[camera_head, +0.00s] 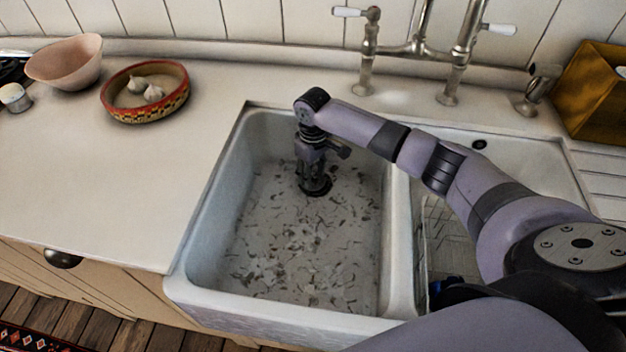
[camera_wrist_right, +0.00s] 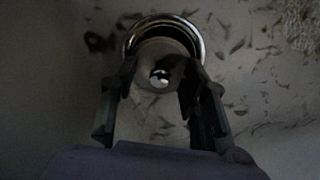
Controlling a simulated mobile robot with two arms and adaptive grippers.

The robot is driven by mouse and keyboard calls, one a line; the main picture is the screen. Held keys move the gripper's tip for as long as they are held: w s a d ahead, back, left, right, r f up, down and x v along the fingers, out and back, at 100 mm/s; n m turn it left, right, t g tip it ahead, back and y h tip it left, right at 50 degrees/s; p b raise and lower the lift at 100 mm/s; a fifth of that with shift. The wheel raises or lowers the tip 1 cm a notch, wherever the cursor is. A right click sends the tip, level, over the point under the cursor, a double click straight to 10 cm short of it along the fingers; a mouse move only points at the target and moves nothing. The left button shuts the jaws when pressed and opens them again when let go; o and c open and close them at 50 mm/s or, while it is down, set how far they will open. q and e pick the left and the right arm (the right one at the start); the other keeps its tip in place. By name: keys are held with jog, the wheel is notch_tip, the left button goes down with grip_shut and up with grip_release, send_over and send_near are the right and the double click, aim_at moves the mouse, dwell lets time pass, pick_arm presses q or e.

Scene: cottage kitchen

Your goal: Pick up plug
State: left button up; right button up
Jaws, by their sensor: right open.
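The plug (camera_wrist_right: 148,58) shows in the right wrist view as a round greyish disc with a small shiny knob at its middle, set inside a shiny metal drain ring (camera_wrist_right: 128,40). My right gripper (camera_wrist_right: 160,68) is open, with one finger on each side of the knob; I cannot tell whether they touch it. In the head view my right gripper (camera_head: 314,184) points down into the left sink basin (camera_head: 200,240), over the dark drain at its floor, and hides the plug. My left gripper is not in view.
Dark scraps litter the basin floor. A divider (camera_head: 400,270) separates a right basin with a wire rack (camera_head: 440,225). Taps (camera_head: 450,85) stand behind. A patterned bowl (camera_head: 135,110) with garlic and a pink bowl (camera_head: 68,62) stand on the left counter, which has clear space in front.

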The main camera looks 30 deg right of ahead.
grip_shut()
dwell(0.6)
